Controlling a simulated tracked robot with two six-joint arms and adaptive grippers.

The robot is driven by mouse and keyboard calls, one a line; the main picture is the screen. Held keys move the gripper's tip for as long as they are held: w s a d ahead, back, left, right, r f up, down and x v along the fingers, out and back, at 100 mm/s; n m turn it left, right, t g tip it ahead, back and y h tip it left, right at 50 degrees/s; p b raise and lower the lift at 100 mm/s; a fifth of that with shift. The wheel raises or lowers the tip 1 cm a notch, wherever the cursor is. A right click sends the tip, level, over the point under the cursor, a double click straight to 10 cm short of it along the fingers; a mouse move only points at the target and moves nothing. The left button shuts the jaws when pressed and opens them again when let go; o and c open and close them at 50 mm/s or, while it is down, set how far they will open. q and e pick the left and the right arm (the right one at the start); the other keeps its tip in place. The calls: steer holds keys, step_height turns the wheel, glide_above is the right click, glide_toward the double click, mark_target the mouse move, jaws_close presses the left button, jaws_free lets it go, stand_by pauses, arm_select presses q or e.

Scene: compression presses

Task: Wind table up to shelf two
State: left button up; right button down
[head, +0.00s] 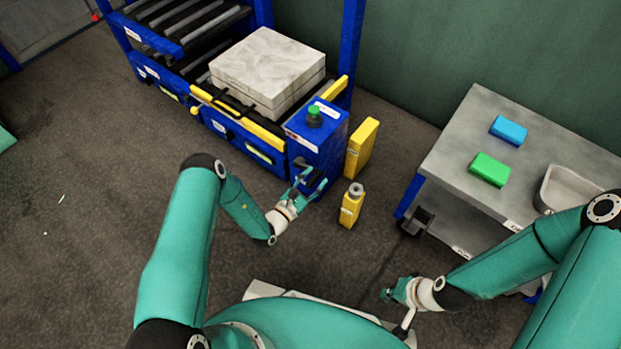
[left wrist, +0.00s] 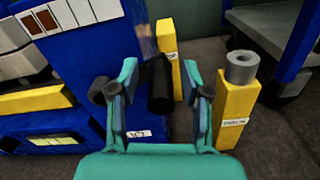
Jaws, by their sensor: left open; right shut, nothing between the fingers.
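The blue roller table (head: 230,128) with yellow front bars stands inside a blue frame and carries a white marbled two-part block (head: 268,65). A blue box (head: 318,140) with a green button (head: 314,113) is at its right end. A black crank grip (left wrist: 160,85) sticks out from the blue box (left wrist: 95,60). My left gripper (head: 312,182) is at the front of that box. In the left wrist view it is open (left wrist: 160,95), with the black grip between its fingers; contact cannot be told. My right gripper (head: 388,294) is shut and empty, low at the right.
A yellow slab (head: 362,147) and a yellow post with a grey top (head: 351,205) stand right of the box, close to my left gripper. A grey bench (head: 465,140) at the right holds a blue block (head: 508,130), a green block (head: 489,169) and a tray (head: 575,187).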

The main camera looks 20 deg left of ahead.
arm_select(q)
jaws_close()
steer(key=shift+a, duration=0.4)
steer(key=shift+d, duration=0.15)
